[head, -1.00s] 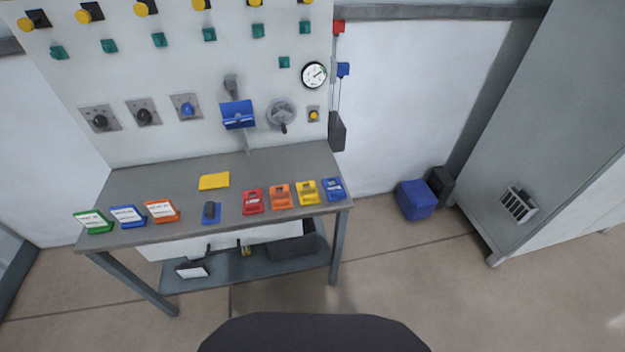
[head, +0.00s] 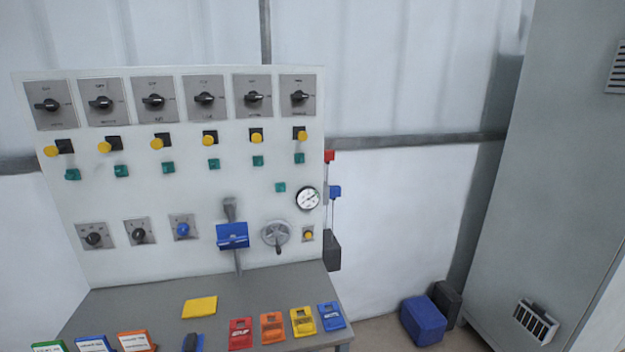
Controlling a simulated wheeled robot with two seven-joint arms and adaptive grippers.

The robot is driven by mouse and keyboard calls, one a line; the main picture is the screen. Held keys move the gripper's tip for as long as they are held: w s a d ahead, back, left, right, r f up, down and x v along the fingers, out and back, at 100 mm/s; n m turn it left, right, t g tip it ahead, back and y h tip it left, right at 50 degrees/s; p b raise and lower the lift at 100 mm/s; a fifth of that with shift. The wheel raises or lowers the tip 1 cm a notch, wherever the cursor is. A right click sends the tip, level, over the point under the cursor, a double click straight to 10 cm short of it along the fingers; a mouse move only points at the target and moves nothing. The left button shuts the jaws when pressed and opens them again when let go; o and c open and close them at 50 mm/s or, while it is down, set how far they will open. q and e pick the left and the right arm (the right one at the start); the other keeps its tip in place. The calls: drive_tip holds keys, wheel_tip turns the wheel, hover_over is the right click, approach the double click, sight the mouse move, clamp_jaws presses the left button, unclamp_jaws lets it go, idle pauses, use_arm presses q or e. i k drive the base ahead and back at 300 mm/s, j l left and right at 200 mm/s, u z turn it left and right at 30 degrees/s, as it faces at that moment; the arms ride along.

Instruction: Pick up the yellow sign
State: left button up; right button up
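A flat, plain yellow plate (head: 200,307) lies on the grey table, left of the middle. A second yellow item, a tag with a dark cut-out and a pale label (head: 303,321), lies near the front edge at the right, between an orange tag (head: 273,327) and a blue tag (head: 331,316). I cannot tell from the picture alone which of the two is the yellow sign. Neither of my grippers shows in the head view.
The table (head: 140,298) stands against a white panel (head: 140,200) with switches, a blue-handled lever (head: 232,235), a handwheel (head: 275,235) and a gauge (head: 307,198). A red tag (head: 240,333) and other colored tags line the front. A blue box (head: 423,320) and grey cabinet (head: 540,170) stand right.

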sight(303, 326)
drive_tip(key=i+l+u, duration=0.15)
drive_tip(key=l, duration=0.2)
drive_tip(key=i+l+u, duration=0.1)
drive_tip(key=l, duration=0.25)
drive_tip(key=i+l+u, duration=0.15)
drive_tip(key=l, duration=0.2)
drive_tip(key=i+l+u, duration=0.1)
drive_tip(key=l, duration=0.3)
drive_tip(key=i, duration=0.1)
